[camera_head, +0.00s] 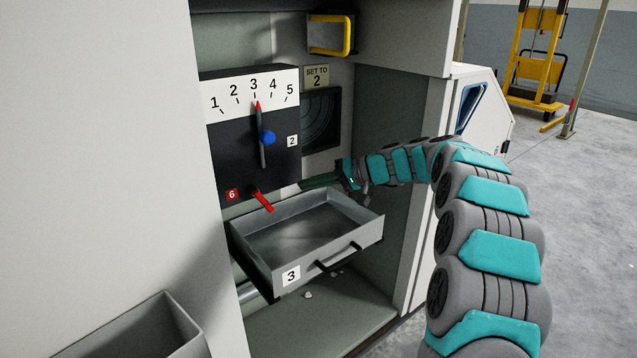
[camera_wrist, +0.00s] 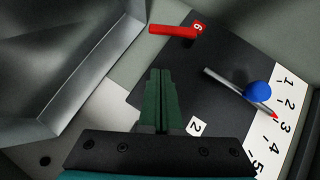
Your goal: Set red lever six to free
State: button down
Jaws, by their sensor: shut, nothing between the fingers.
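The red lever (camera_head: 262,201) sits low on the black dial panel (camera_head: 232,150), beside a red tag marked 6 (camera_head: 232,195). It slants down to the right, over the back of the open drawer. In the wrist view the red lever (camera_wrist: 174,31) lies beyond the fingertips, apart from them. My gripper (camera_head: 304,184) is right of the lever, in front of the panel's lower right. In the wrist view my gripper (camera_wrist: 160,74) has its green fingers together with nothing between them. I see no marking for "free".
An open metal drawer marked 3 (camera_head: 292,275) juts out below the lever. The cabinet's right wall (camera_head: 390,110) is close to my arm.

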aim_at(270, 209)
jog(key=a+f, duration=0.3)
jog(key=a, duration=0.4)
jog(key=shift+s+a+f, duration=0.15)
jog(key=shift+s+f, duration=0.15)
jog(key=shift+s, duration=0.05)
jog(key=shift+f, duration=0.1)
jog(key=shift+f+b, duration=0.15)
jog(key=shift+b, duration=0.35)
jog(key=shift+s+a+f+m+y, duration=0.15)
jog(key=shift+m+y, duration=0.15)
jog(key=shift+y, duration=0.1)
jog(key=shift+s+a+f+m+y+b, duration=0.3)
jog(key=shift+f+m+y+b, duration=0.2)
jog(key=shift+m+y+b, duration=0.35)
jog(key=shift+s+a+f+m+y+b, duration=0.2)
jog(key=shift+a+f+m+y+b, duration=0.25)
jog(key=shift+m+y+b, duration=0.35)
jog(key=shift+d, duration=0.1)
